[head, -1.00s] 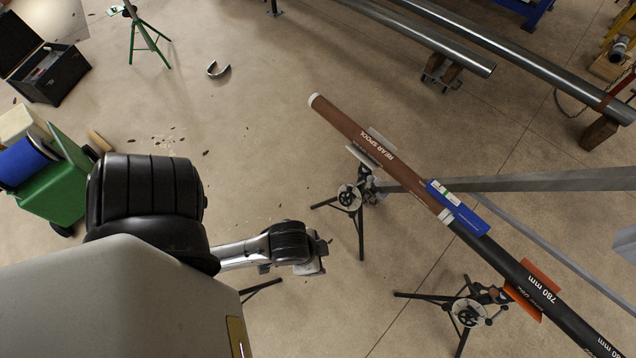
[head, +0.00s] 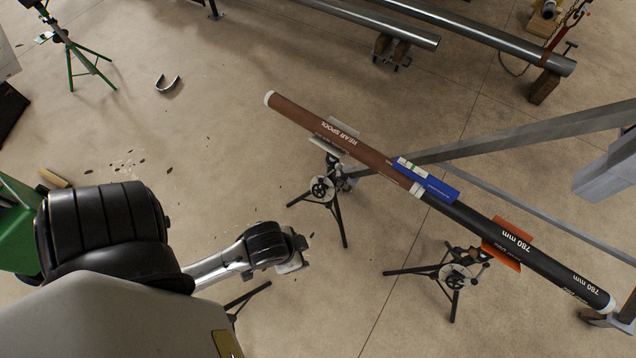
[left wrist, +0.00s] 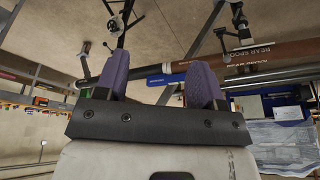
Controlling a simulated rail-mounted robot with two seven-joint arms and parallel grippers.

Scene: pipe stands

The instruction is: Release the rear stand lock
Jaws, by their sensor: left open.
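The brown pipe marked REAR SPOOL (head: 345,138) lies on the rear stand (head: 323,189), a black tripod with a round handwheel. In the head view the stand's small lock parts are too small to make out. My left gripper (head: 298,251) is at the end of my left arm, left of and nearer than the rear stand, touching nothing visible. In the left wrist view its two purple fingers (left wrist: 160,82) are spread apart and empty, with the brown pipe (left wrist: 262,57) beyond them at the upper right. My right gripper is not in view.
A black pipe marked 780 mm (head: 515,240) continues from the brown one over a second tripod stand (head: 458,277). A blue level-like piece (head: 428,180) sits at the joint. Steel pipes (head: 440,28) lie at the back. Floor between my left gripper and the rear stand is clear.

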